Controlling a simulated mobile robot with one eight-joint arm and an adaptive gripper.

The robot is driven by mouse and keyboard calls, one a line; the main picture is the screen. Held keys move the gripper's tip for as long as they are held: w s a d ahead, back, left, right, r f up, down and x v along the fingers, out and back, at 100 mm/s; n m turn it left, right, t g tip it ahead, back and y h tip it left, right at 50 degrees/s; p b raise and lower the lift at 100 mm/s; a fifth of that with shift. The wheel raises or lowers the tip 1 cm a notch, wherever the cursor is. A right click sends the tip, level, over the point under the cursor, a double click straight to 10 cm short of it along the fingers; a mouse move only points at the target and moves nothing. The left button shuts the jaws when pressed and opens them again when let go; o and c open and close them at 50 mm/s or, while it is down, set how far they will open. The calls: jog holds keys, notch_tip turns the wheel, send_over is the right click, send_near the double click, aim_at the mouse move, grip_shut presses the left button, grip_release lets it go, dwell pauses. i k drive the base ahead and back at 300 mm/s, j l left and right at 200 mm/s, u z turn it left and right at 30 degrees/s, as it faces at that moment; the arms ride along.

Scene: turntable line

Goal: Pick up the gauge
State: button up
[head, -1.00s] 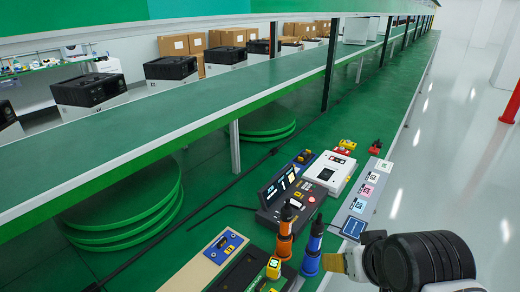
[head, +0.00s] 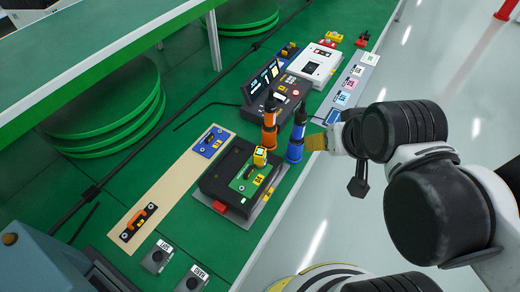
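I cannot tell for certain which item is the gauge. A small yellow block with a dark face (head: 260,156) stands on a black case with a green panel (head: 215,182) and may be it. An upright orange-and-black tool (head: 269,130) and an upright blue-and-black tool (head: 295,140) stand just beyond the case. My gripper (head: 335,142) comes in from the right, its tan end close to the blue tool; touching or apart is unclear. My arm's black and white links fill the right side. The finger opening is not clear, and nothing held can be made out.
A black console with a lit screen (head: 263,82) and a white device (head: 315,62) stand farther back. A tan board (head: 165,195) carries a blue plate (head: 211,142) and an orange-handled piece (head: 139,216). Two grey labelled boxes (head: 158,257) sit at the front. Stacked green discs (head: 105,110) lie left.

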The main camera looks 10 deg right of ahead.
aim_at(259, 156)
jog(key=k+j+z, duration=0.4)
jog(key=k, duration=0.35)
jog(key=k+j+z, duration=0.2)
jog(key=k, duration=0.15)
jog(key=l, duration=0.1)
